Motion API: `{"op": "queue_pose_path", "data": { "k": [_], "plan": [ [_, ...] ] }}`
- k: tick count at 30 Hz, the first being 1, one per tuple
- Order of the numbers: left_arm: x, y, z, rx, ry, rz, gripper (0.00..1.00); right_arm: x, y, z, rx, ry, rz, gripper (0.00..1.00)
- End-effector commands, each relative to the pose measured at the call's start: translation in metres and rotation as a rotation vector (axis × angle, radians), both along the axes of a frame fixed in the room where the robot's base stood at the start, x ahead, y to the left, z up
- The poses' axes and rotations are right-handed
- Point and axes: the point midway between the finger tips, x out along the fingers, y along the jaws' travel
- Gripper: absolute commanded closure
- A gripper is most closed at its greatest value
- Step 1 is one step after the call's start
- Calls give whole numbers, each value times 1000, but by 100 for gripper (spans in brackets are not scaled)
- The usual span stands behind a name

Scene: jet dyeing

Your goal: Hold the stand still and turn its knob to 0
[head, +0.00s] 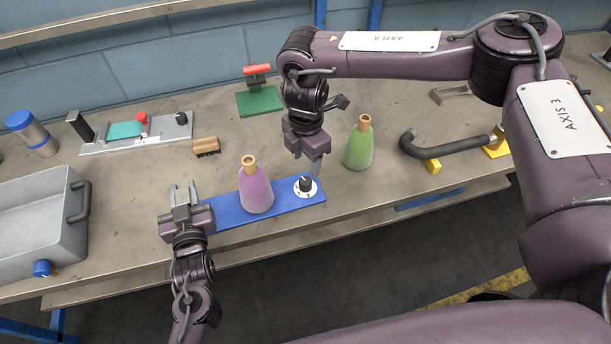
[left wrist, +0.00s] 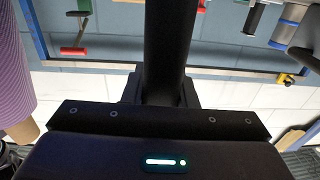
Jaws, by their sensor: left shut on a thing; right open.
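The blue stand (head: 285,203) lies flat along the front of the bench. A black knob (head: 306,184) on a white dial is at its right end; its pointer is too small to read. A purple flask (head: 257,192) stands upright on it; its ribbed side shows upside down in the left wrist view (left wrist: 12,70). My left gripper (head: 182,192) is at the stand's left end, shut on it; the held part is mostly hidden by the gripper. A dark bar fills the middle of the left wrist view. My right gripper (head: 314,172) is open, pointing down just above the knob.
A green flask (head: 359,146) stands close right of my right gripper. A dark bent pipe (head: 445,150) lies further right. Behind are a green plate with a red handle (head: 258,98), a brush (head: 206,146) and a grey panel (head: 150,138). A metal tub (head: 40,208) is at left.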

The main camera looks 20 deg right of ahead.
Motion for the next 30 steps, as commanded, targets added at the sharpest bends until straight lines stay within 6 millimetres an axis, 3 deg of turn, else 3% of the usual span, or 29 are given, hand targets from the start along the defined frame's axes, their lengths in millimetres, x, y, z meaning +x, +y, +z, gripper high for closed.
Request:
{"op": "queue_pose_path", "data": {
  "k": [3, 10, 15, 23, 30],
  "plan": [
    [0, 0, -1, 1, 2, 0, 98, -1, 0, -26, -1, 3, 1, 48],
    [0, 0, -1, 1, 2, 0, 98, 0, 0, -61, -1, 0, 1, 48],
    [0, 0, -1, 1, 2, 0, 98, 0, 0, -72, 1, -2, 0, 48],
    [0, 0, -1, 1, 2, 0, 98, 1, 0, -74, 1, -3, 0, 48],
    [0, 0, -1, 0, 2, -1, 98, 0, 0, -74, 1, -2, 0, 76]
  ]
}}
